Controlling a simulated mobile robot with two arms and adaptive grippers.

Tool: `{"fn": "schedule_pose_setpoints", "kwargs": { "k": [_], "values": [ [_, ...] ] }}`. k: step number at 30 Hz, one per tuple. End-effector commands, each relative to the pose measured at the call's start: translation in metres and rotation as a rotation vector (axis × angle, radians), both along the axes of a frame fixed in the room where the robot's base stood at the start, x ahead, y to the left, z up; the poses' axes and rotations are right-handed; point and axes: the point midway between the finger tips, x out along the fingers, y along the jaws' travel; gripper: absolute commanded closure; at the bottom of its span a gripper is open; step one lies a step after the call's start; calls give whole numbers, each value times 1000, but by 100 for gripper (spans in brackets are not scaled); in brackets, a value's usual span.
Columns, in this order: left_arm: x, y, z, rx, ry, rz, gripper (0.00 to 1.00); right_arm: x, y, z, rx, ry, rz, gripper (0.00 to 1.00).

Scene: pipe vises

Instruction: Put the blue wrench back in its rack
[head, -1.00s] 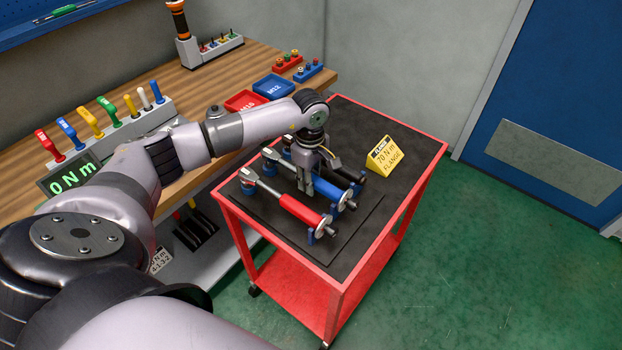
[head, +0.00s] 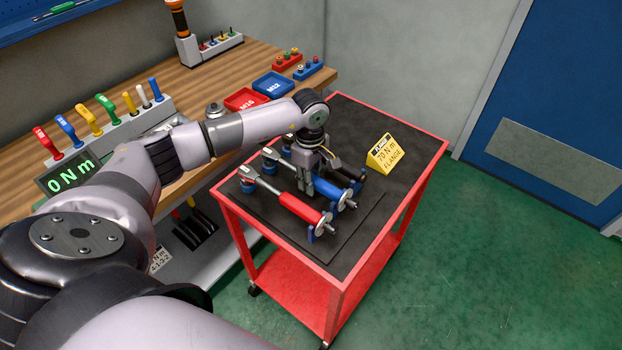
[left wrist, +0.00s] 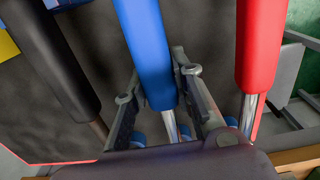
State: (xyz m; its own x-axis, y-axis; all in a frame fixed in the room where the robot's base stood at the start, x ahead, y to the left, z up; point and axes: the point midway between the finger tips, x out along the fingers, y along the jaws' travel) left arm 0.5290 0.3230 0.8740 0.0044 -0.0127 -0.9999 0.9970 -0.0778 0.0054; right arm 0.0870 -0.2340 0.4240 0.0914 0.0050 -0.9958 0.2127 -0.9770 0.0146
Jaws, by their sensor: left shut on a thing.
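The blue wrench (head: 325,186) has a blue handle and a steel shaft. It lies between the red wrench (head: 298,206) and a black-handled wrench (head: 374,172) on the cart. My left gripper (head: 306,188) points down and is shut on the blue wrench. In the left wrist view its fingers (left wrist: 165,92) flank the lower end of the blue handle (left wrist: 146,45). The rack has blue supports; one shows under the red wrench's handle end (head: 311,234). The gripper hides part of the wrench, and I cannot tell whether it rests fully on its supports. My right gripper is out of view.
The red cart (head: 300,268) has a black top with free room at the right, around a yellow FLANGE sign (head: 385,153). The wooden bench (head: 215,85) at the left holds coloured tools, red and blue bins and a 0 Nm display (head: 70,178).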

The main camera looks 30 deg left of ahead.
Motion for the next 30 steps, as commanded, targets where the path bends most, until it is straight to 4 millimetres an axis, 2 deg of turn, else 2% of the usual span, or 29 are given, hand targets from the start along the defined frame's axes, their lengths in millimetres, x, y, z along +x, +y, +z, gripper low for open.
{"fn": "schedule_pose_setpoints", "kwargs": {
  "k": [28, 29, 30],
  "values": [
    [-2, -1, -4, -3, 6, -2, 100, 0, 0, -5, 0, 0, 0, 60],
    [-2, -1, -4, -3, 6, -2, 76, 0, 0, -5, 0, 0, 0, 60],
    [-2, -1, -4, -3, 6, -2, 73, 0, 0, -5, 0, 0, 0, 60]
  ]
}}
